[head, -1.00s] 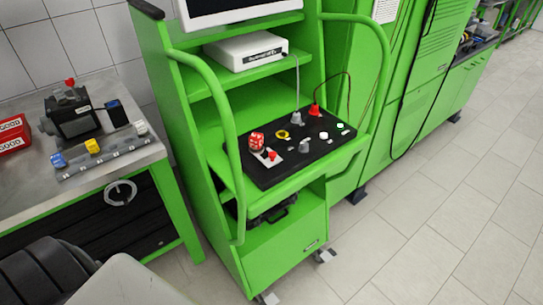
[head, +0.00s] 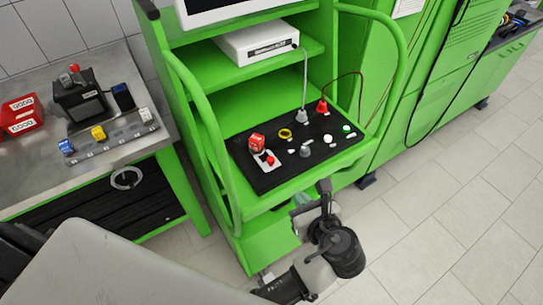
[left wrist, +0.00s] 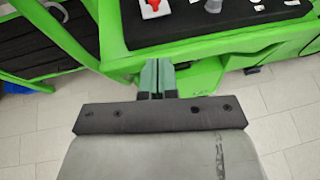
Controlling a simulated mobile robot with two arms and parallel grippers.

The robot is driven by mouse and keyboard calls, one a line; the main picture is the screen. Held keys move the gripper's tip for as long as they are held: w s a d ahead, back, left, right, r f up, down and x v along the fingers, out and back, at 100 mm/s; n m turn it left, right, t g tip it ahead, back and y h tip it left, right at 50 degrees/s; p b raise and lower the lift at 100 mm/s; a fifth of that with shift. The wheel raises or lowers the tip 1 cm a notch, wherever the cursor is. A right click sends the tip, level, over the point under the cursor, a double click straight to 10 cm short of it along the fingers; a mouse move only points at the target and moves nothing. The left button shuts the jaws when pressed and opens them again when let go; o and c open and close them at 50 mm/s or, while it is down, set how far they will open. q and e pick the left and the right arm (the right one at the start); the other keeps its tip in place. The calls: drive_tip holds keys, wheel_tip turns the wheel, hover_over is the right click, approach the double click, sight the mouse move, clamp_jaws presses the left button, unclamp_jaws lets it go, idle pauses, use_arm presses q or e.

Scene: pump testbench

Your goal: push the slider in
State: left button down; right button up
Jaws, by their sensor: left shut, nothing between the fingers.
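No part is plainly marked as the slider. A black control panel (head: 310,160) lies on a green tray (head: 345,158) that juts from the front of the green testbench. The panel carries a red lever on a white plate (head: 262,160), a grey knob (head: 305,150) and other buttons. My left gripper (head: 301,200) is in front of and below the tray's front edge. In the left wrist view its greenish fingers (left wrist: 157,76) are together and empty, pointing at the bench front below the tray rim (left wrist: 200,48). I cannot tell whether they touch it. My right gripper is not in view.
Green tube handles (head: 205,140) rise on both sides of the tray. A steel table (head: 110,165) with a black device (head: 80,98) and a row of coloured blocks stands at the left. A white box (head: 257,42) sits on the upper shelf. The tiled floor (head: 470,200) at right is clear.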

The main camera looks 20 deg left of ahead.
use_arm(q)
drive_tip(key=r, duration=0.1)
drive_tip(key=p, duration=0.4)
approach(273, 163)
drive_tip(key=x, duration=0.6)
drive_tip(key=shift+w+a+f, duration=0.3)
drive_tip(key=shift+w+a, duration=0.15)
drive_tip(key=shift+w, duration=0.1)
